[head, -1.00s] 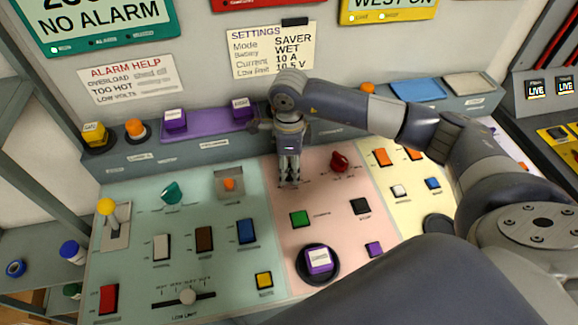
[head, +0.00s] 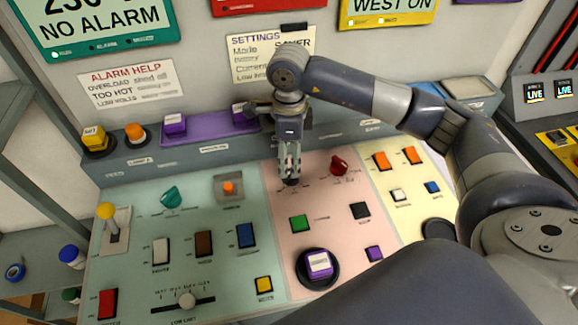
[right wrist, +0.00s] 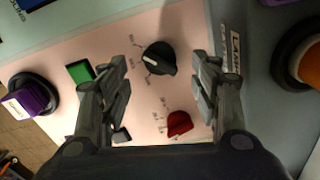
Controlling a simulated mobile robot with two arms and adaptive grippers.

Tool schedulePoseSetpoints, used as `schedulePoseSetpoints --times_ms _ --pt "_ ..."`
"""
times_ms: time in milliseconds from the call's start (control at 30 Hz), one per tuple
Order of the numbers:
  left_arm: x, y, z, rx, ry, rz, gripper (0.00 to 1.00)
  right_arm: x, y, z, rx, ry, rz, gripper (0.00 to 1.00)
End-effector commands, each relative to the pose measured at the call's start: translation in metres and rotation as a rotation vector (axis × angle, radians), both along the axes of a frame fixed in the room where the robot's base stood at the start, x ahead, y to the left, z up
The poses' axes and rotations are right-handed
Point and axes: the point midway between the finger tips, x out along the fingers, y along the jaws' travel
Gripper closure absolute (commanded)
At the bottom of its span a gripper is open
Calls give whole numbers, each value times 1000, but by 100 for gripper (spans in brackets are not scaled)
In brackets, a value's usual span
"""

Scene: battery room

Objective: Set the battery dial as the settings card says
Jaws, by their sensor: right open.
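The black dial (right wrist: 159,58) sits on the pink panel, with small printed labels around its left side too blurred to read. A pale mark shows on its knob; I cannot tell which label it points at. In the head view the dial (head: 291,182) shows just under the fingertips. My right gripper (head: 291,168) is above it; in the right wrist view my right gripper (right wrist: 168,82) is open, with a finger on either side of the dial and nothing held. The settings card (head: 245,61) on the wall is partly covered by my right arm; "SAVER" is half hidden. My left gripper is out of view.
A red knob (head: 339,165) is close right of the dial; it also shows in the right wrist view (right wrist: 179,123). A green button (head: 299,223) and a black button (head: 360,210) lie in front. The raised ledge (head: 225,146) runs behind.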

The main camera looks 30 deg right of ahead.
Motion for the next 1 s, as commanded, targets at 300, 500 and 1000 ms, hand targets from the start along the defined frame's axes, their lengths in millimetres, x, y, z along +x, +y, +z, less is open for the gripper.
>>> schedulePoseSetpoints --times_ms 300,500,1000 --pt "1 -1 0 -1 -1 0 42 0 0 54 0 -2 -1 42" --pt "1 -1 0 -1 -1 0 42 0 0 61 0 0 -1 42" --pt "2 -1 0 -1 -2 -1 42 0 0 61 0 1 -1 42"
